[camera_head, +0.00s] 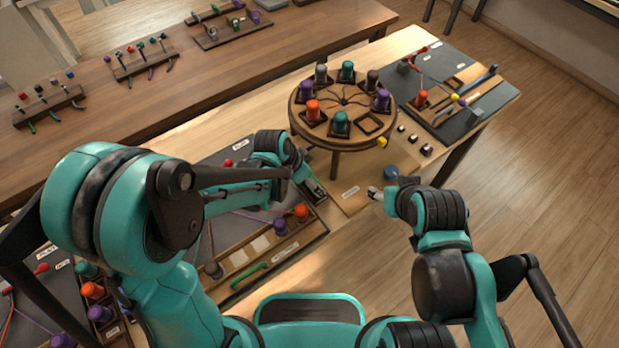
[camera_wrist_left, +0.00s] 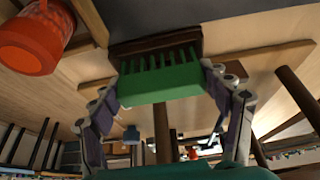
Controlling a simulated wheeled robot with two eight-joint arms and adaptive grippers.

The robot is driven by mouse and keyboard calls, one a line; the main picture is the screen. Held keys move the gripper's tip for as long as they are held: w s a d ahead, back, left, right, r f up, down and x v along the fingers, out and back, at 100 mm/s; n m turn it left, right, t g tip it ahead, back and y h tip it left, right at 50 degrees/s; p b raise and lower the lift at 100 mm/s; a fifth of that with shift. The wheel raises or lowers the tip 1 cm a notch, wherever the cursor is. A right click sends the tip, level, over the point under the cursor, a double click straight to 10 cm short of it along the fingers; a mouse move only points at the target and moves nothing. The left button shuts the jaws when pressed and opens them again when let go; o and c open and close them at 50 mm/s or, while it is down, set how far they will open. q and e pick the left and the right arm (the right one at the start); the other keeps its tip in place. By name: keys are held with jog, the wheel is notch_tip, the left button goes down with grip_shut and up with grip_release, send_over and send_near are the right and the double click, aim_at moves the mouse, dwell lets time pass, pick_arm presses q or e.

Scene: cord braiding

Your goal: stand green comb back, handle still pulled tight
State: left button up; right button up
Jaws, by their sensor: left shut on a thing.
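In the left wrist view my left gripper (camera_wrist_left: 165,108) is shut on a green comb (camera_wrist_left: 160,84), its fingers at both ends. The comb's teeth point to a dark brown wooden holder (camera_wrist_left: 155,45) and meet or overlap its edge; I cannot tell how deep they sit. In the head view my left gripper (camera_head: 314,188) is low over the table, left of the round stand's leg, and the comb is not clear there. My right gripper (camera_head: 376,193) is near the table's front edge beside a blue round piece (camera_head: 391,172). Its fingers are too small to judge, and no handle is clear in it.
A round braiding stand (camera_head: 343,100) carries several coloured bobbins, with one empty square seat (camera_head: 368,124) and a yellow knob (camera_head: 382,142). A dark mat (camera_head: 490,95) with tools lies at right. A wooden tray (camera_head: 235,262) with a green curved piece (camera_head: 250,275) is at front left.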

pick_arm(q)
jog(key=shift+f+b, duration=0.35)
jog(key=shift+f, duration=0.1)
jog(key=o, duration=1.2)
jog(key=v, duration=1.2)
jog(key=s+a+r+n+t+y, duration=0.1)
jog(key=s+a+n+t+y, duration=0.1)
jog(key=s+a+n, duration=0.2)
jog(key=s+a+r+n+t+y, duration=0.1)
jog(key=s+a+n, duration=0.4)
jog(key=a, duration=0.5)
jog(key=shift+r+n+t+y, duration=0.45)
jog(key=shift+n+t, duration=0.25)
jog(key=shift+n, duration=0.2)
jog(key=shift+s+d, duration=0.1)
